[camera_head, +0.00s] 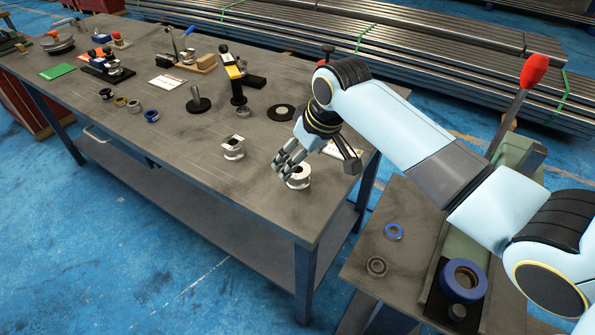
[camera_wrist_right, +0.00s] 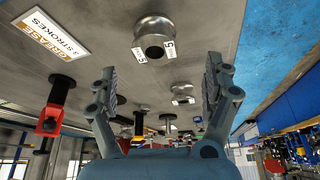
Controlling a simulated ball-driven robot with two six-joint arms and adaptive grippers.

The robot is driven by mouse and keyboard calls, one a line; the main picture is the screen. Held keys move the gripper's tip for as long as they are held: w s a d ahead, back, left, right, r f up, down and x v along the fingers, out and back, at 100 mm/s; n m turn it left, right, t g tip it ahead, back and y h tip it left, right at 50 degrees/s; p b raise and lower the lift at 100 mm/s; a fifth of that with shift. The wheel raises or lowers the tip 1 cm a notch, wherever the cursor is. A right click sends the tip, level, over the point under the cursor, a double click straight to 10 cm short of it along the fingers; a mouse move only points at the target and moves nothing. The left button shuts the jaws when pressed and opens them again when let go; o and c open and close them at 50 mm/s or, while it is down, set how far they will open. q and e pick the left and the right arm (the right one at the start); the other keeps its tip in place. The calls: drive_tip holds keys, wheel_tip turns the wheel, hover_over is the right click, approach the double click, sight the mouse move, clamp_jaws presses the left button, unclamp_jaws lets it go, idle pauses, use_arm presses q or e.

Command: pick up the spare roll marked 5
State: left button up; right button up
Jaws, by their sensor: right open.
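The spare roll marked 5 is a silvery spool (camera_wrist_right: 152,28) with white "5" labels near its dark hub, at the top middle of the right wrist view. In the head view, a white spool (camera_head: 299,181) sits on the bench near its right front corner, partly behind my fingers. My right gripper (camera_head: 284,167) is open beside it, its fingers reaching down. In the right wrist view, the open fingers (camera_wrist_right: 160,75) are spread to either side, with the roll beyond them and no contact visible. A second spool (camera_head: 233,147) stands to the left; its label is too small to read.
A dark disc (camera_head: 281,112) and a black stand (camera_head: 198,102) are farther back on the bench. Small rings (camera_head: 151,116) lie to the left. A side table (camera_head: 400,270) holds rings and a blue-rimmed part (camera_head: 464,280). The bench front (camera_head: 180,170) is clear.

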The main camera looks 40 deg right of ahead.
sight(298, 171)
drive_tip(key=shift+w+f, duration=0.1)
drive_tip(key=shift+f, duration=0.35)
drive_tip(key=shift+w+f, duration=0.1)
drive_tip(key=shift+f, duration=0.15)
drive_tip(key=x, duration=0.4)
drive_tip(key=shift+d+f, duration=0.3)
drive_tip(key=shift+f, duration=0.4)
drive_tip(key=c, duration=1.7)
use_arm(q)
drive_tip(key=shift+w, duration=0.25)
use_arm(e)
drive_tip(key=shift+r, duration=0.1)
clamp_jaws()
use_arm(q)
drive_tip(key=shift+a, duration=0.1)
use_arm(e)
drive_tip(key=shift+r, duration=0.15)
